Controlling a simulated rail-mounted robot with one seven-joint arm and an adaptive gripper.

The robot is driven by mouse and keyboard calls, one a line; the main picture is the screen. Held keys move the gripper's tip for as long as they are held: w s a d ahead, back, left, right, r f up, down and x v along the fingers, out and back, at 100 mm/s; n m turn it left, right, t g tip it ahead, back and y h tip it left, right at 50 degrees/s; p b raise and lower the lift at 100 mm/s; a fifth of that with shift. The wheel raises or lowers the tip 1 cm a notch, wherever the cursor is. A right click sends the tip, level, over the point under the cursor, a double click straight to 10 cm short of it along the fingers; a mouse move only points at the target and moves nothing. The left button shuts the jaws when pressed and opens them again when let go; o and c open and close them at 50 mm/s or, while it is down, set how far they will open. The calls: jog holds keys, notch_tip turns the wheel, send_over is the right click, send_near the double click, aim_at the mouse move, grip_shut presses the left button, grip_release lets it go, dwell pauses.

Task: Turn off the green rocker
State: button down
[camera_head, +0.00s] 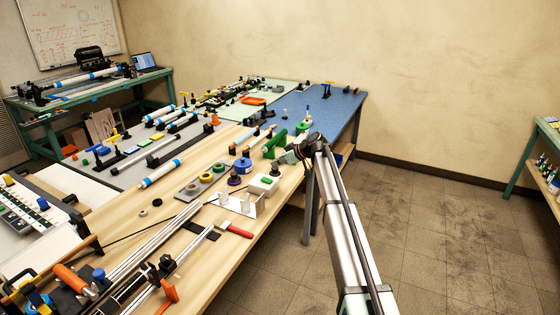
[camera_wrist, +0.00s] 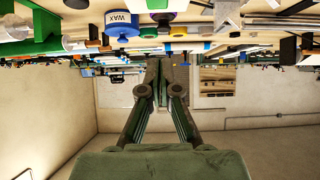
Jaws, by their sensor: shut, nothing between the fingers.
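A small white box (camera_head: 263,186) sits near the front edge of the wooden bench, with a green rocker (camera_head: 268,180) on its top. The rocker is too small to tell which way it is tipped. In the wrist view, a green patch on a white body at the top edge (camera_wrist: 157,4) looks like the same rocker, cut off by the frame. My gripper (camera_head: 293,151) is up and to the right of the box in the head view, apart from it, near green fixtures. In the wrist view my gripper's fingers (camera_wrist: 160,68) meet, with nothing between them.
A blue wax tub (camera_head: 242,166) and a purple-ringed spool (camera_head: 235,180) stand left of the box. A clear bracket (camera_head: 240,204) and a red-handled tool (camera_head: 236,230) lie in front. Green blocks (camera_head: 275,143) stand near my gripper.

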jog(key=p, duration=0.2)
send_over(266, 179)
jog(key=f, duration=0.2)
jog(key=shift+s+d+f, duration=0.2)
jog(key=shift+d+f, duration=0.2)
jog(key=f, duration=0.1)
jog(key=f+p, duration=0.1)
jog(key=f, duration=0.1)
jog(key=shift+w+a+f+p, duration=0.1)
jog(key=shift+a+f+p, duration=0.05)
jog(key=shift+a+p, duration=0.2)
jog(key=shift+a+f, duration=0.1)
jog(key=shift+f, duration=0.6)
